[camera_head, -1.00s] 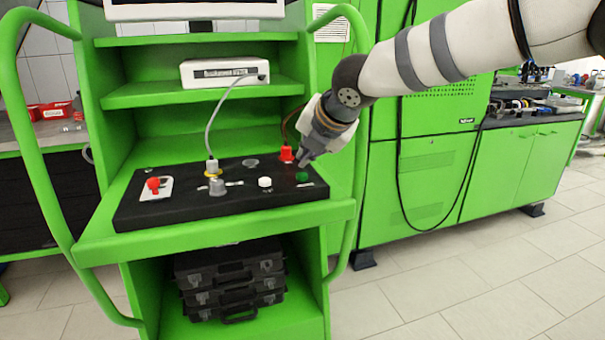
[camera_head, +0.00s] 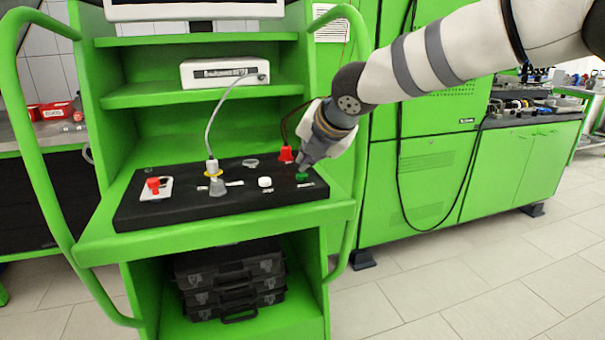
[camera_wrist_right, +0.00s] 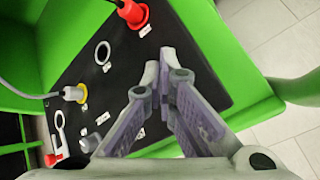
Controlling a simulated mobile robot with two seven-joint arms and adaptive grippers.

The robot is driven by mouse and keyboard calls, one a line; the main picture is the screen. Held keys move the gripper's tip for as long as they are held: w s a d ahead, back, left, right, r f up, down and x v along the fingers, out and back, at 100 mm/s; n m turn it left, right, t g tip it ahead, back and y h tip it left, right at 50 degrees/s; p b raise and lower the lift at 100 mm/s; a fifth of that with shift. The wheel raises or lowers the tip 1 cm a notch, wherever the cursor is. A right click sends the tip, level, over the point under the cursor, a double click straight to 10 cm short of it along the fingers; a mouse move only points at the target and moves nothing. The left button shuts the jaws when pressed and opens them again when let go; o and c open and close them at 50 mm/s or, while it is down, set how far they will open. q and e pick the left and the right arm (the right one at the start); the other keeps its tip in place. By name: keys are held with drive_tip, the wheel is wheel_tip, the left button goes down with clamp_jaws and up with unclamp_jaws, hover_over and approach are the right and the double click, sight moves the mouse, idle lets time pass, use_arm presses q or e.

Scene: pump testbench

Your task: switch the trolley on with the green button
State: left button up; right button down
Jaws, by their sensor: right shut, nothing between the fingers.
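The green trolley (camera_head: 215,228) carries a black control panel (camera_head: 225,203). The green button (camera_head: 302,176) sits at the panel's right end, beside a white button (camera_head: 265,182). My right gripper (camera_head: 302,166) is shut and empty, with its fingertips right above the green button, touching it or very close; I cannot tell which. In the right wrist view the closed fingertips (camera_wrist_right: 158,68) point down at the panel, and they hide the green button. My left gripper is in neither view.
A red plug (camera_head: 286,154), a yellow-ringed plug with a grey cable (camera_head: 212,167), a grey knob (camera_head: 217,186) and a red switch (camera_head: 153,185) stand on the panel. A white device (camera_head: 225,73) is on the shelf above. The trolley's curved right handrail (camera_head: 358,130) passes close to my arm.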

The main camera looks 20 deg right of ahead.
sight(306, 174)
drive_tip(key=shift+f, duration=0.45)
idle(0.3)
drive_tip(key=shift+r, duration=0.85)
wheel_tip(306, 174, up, 6)
idle(0.4)
